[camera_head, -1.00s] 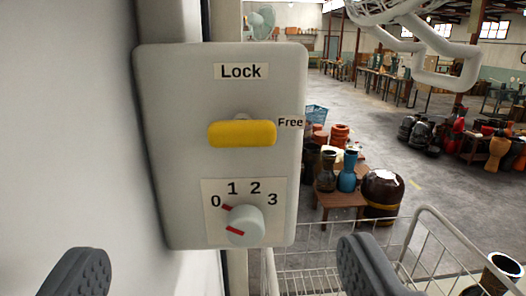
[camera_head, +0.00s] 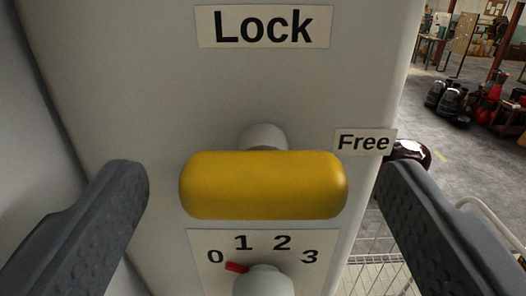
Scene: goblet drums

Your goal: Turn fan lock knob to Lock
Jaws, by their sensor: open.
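The yellow fan lock knob (camera_head: 264,185) is a horizontal bar on a short grey stem (camera_head: 263,136), mounted on a pale grey panel (camera_head: 140,70). Its right end points toward the "Free" label (camera_head: 364,142). The "Lock" label (camera_head: 263,27) is above it. My gripper (camera_head: 262,180) is open, with one dark finger on each side of the bar. A gap shows between each finger and the bar's ends in the picture. The exact depth between fingers and bar is hard to tell.
A white dial (camera_head: 263,281) with a red mark and a 0 to 3 scale (camera_head: 262,248) sits just below the knob. A wire basket (camera_head: 375,275) is at lower right.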

